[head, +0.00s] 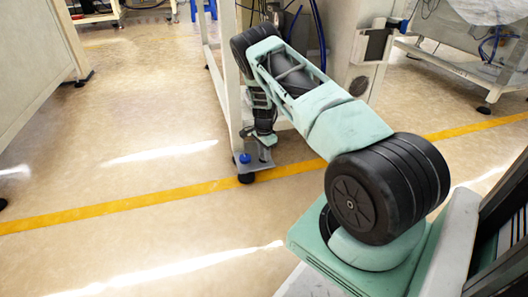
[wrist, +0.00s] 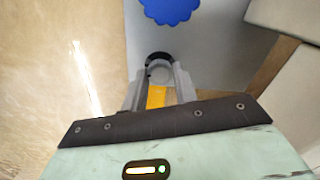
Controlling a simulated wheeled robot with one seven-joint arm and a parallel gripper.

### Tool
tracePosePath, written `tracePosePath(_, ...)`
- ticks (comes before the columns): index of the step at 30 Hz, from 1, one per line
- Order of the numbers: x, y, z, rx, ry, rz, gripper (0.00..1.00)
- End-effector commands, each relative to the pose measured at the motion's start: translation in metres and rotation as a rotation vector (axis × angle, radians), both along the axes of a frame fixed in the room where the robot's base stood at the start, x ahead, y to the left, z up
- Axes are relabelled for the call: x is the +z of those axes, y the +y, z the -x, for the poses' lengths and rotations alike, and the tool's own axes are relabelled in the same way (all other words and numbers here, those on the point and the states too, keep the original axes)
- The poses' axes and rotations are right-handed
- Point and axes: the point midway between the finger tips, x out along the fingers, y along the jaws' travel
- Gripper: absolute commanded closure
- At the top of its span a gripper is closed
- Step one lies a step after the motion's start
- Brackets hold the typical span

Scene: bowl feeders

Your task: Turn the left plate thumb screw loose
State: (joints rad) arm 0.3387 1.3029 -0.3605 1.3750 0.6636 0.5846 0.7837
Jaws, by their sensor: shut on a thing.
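A grey plate (head: 265,166) sits low by the foot of a white machine leg in the head view. A blue scalloped knob (head: 245,158) stands on its left part; it also shows at the top edge of the wrist view (wrist: 171,10), apart from my fingers. My gripper (wrist: 159,76) is low over the plate, with its fingers on both sides of a round, dark-rimmed piece (wrist: 158,57), and is shut on it. I cannot tell whether this piece is the left thumb screw. In the head view my arm hides most of the grip.
The white machine leg (head: 218,85) rises close beside my forearm. A white cabinet (head: 343,55) stands behind the arm. Yellow floor tape (head: 120,204) runs past the plate. The floor to the left is clear.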

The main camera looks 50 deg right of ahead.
Motion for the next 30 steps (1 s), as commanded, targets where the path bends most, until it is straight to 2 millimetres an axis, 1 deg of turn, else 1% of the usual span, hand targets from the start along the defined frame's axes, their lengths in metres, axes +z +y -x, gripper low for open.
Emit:
tracePosePath(1,0.0033,0.0000,0.0000,0.029,0.000,-0.001,0.94)
tracePosePath(7,0.0044,-0.0004,0.0002,0.188,-0.001,-0.001,0.94)
tracePosePath(30,0.0020,0.0002,0.0003,0.920,-0.001,-0.001,0.94)
